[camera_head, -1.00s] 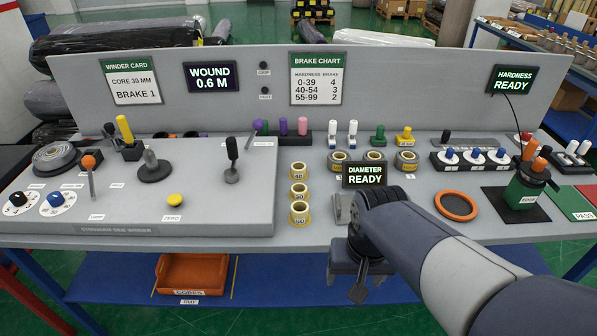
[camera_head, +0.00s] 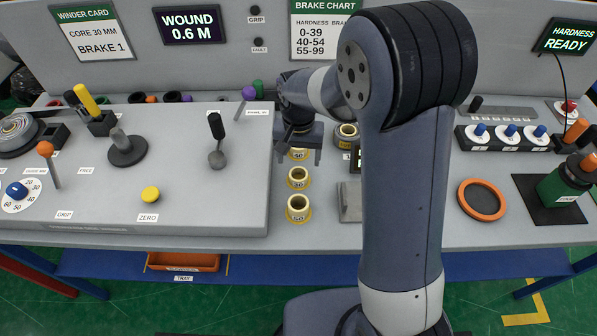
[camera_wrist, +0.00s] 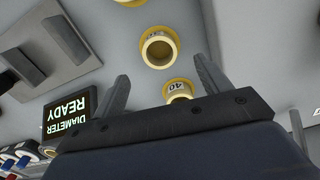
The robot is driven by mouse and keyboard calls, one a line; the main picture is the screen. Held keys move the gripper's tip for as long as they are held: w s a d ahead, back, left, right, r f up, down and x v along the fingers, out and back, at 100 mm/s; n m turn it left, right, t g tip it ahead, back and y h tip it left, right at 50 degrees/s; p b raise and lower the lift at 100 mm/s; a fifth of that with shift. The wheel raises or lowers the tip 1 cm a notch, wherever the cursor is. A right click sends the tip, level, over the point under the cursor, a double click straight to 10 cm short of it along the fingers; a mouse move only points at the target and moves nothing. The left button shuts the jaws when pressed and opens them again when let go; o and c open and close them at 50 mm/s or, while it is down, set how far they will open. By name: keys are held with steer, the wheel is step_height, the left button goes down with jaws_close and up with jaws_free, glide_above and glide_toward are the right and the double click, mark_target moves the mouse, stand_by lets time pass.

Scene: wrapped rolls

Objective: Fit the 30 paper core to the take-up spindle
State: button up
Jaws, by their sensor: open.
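Three short yellowish cores stand in a column on the bench. The middle one (camera_head: 298,178) seems to be the 30 core; it shows in the wrist view (camera_wrist: 160,48) with its label hidden. The far core (camera_head: 299,155), marked 40 in the wrist view (camera_wrist: 178,90), is partly hidden by my gripper. The front core (camera_head: 298,208) stands nearest the bench edge. My gripper (camera_head: 296,154) is open and empty, fingers down, above the far end of the column. A grey upright post on a dark round base (camera_head: 122,147), apparently the take-up spindle, stands bare on the winder.
The winder panel (camera_head: 190,200) holds a yellow zero button (camera_head: 150,194), a black-topped lever (camera_head: 216,140) and an orange-topped lever (camera_head: 46,150). A grey block (camera_head: 350,203) stands right of the cores. An orange ring (camera_head: 481,199) lies farther right. My arm hides the bench's middle.

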mark_target(298, 173)
steer(key=shift+s+f+p, duration=0.1)
steer(key=shift+f+p, duration=0.6)
steer(key=shift+f, duration=2.75)
steer(key=c, duration=1.1)
